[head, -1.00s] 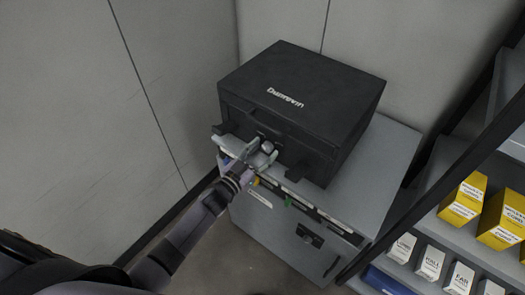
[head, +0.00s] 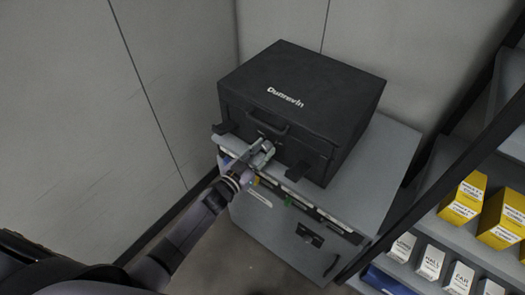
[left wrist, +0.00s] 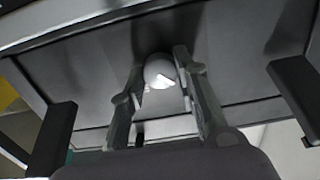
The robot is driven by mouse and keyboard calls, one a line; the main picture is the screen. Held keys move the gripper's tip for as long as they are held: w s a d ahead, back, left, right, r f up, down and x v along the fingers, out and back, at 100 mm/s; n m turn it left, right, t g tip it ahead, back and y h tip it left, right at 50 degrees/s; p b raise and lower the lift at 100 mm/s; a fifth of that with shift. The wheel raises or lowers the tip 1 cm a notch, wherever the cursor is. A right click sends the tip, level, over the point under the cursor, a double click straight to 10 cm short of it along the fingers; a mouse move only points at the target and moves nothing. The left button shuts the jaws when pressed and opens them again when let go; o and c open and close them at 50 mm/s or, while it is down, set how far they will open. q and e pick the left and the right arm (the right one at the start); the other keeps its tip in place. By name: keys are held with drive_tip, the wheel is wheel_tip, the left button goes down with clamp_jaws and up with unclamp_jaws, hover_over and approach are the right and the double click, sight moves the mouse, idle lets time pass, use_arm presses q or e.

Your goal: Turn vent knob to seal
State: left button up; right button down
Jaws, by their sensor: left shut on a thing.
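The black case labelled "Dunrevin" (head: 290,95) stands on a grey cabinet, its lid down. The vent knob (left wrist: 159,72), round and pale grey with a white mark, is on the case's front face in the left wrist view. My left gripper (head: 266,150) is at the front of the case, below the handle, and hides the knob in the head view. In the left wrist view, its two fingers stand on either side of the knob and are shut on it. My right gripper is not in view.
The case's handle (head: 267,124) is just above my left gripper. Dark latches flank it on the case front. The grey cabinet (head: 385,150) has a labelled front edge. A shelf rack with yellow boxes (head: 463,198) and white boxes is at the right. Grey walls stand behind and left.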

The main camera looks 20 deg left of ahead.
use_arm(q)
drive_tip(key=shift+m, duration=0.4)
drive_tip(key=m+b, duration=0.1)
drive_tip(key=m, duration=0.2)
drive_tip(key=shift+f+m, duration=0.1)
drive_tip(key=shift+m, duration=0.3)
drive_tip(key=m+b, duration=0.1)
drive_tip(key=m, duration=0.3)
drive_tip(key=shift+m+b, duration=0.3)
drive_tip(key=shift+b, duration=0.05)
drive_tip(key=m+b, duration=0.1)
drive_tip(key=m, duration=0.3)
drive_tip(key=shift+b, duration=0.3)
drive_tip(key=m+b, duration=0.1)
drive_tip(key=m, duration=0.3)
drive_tip(key=shift+m, duration=0.3)
drive_tip(key=shift+b, duration=0.3)
